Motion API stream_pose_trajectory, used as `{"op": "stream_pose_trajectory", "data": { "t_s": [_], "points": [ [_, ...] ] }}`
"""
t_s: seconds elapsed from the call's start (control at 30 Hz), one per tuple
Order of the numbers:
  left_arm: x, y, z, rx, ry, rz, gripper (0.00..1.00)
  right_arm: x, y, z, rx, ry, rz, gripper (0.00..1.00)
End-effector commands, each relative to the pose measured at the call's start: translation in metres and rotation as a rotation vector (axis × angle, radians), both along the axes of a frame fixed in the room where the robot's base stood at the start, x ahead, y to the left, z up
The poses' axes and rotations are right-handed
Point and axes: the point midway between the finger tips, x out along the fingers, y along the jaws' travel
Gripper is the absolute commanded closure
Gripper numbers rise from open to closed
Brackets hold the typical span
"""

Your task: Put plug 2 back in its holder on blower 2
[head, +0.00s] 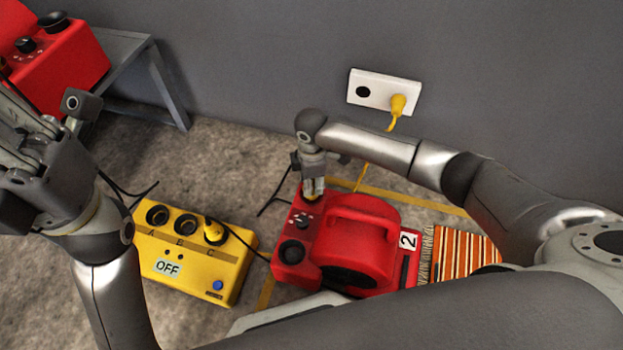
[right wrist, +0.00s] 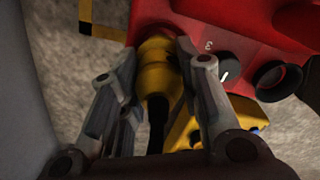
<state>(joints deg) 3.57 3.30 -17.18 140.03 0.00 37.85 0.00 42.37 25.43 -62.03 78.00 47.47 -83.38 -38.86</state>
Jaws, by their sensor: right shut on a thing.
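Blower 2 (head: 362,232) is the red machine with a "2" label, standing on the floor in the head view. My right gripper (head: 313,188) is over its back left corner, shut on a yellow plug, plug 2 (right wrist: 156,75). In the right wrist view the plug's far end is at the red housing (right wrist: 195,30), beside the dial (right wrist: 229,67). The holder is largely hidden by plug and fingers, so I cannot tell how deep the plug sits. My left gripper (head: 35,145) is at the left edge, away from the blower; its fingertips are unclear.
A yellow power box (head: 190,265) reads OFF; sockets A and B are empty, and a yellow plug (head: 213,232) is in C. A wall outlet (head: 384,92) holds another yellow plug. A red blower (head: 70,65) stands on a grey bench (head: 165,80). A striped rug (head: 465,252) lies right.

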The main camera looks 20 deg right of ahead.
Motion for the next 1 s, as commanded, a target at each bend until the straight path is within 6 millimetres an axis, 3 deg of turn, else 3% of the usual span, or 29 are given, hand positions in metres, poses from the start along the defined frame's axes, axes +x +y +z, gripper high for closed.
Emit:
{"op": "stream_pose_trajectory", "data": {
  "t_s": [0.7, 0.73, 0.9, 1.0],
  "points": [
    [0.001, -0.001, 0.000, 0.005, -0.012, 0.001, 1.00, 0.000, 0.001, -0.018, 0.001, 0.000, 0.001, 0.95],
    [0.001, -0.001, 0.001, 0.005, -0.014, 0.001, 1.00, 0.000, 0.001, -0.017, 0.001, -0.001, 0.001, 0.65],
    [0.000, -0.001, 0.003, 0.005, -0.021, 0.001, 1.00, 0.000, 0.000, -0.017, 0.001, -0.001, 0.001, 0.43],
    [-0.001, -0.001, 0.003, 0.005, -0.022, 0.001, 1.00, 0.000, 0.000, -0.017, 0.001, -0.001, 0.001, 0.43]
  ]
}}
